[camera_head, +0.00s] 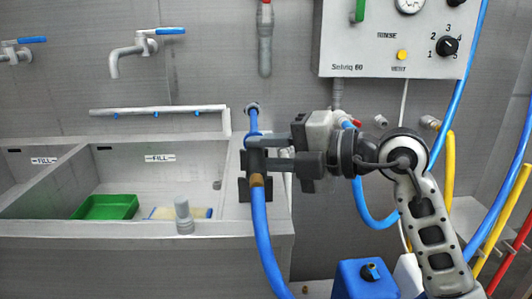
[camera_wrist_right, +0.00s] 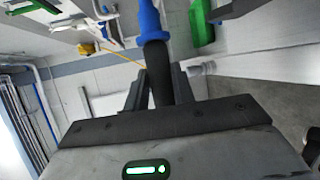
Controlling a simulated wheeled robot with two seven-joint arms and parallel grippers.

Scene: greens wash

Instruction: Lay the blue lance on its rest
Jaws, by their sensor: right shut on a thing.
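The blue lance (camera_head: 252,122) stands roughly upright at the right end of the sink, with a dark grip in its middle and a blue hose (camera_head: 265,230) running down from a brass-coloured fitting. My right gripper (camera_head: 257,152) is shut on the dark grip, reaching in from the right. In the right wrist view the lance's dark grip (camera_wrist_right: 157,65) stands between the two fingers (camera_wrist_right: 158,90), with its blue part beyond. A dark bracket (camera_head: 243,190) shows behind the lance on the sink ledge; I cannot tell whether it is the rest or touches the lance. My left gripper is out of view.
The sink (camera_head: 130,160) holds a green tray (camera_head: 105,207). A grey knob (camera_head: 184,214) stands on its front rim. A grey bar (camera_head: 160,111) runs behind it. A control box (camera_head: 390,45) hangs above my right arm; a blue canister (camera_head: 366,280) stands below.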

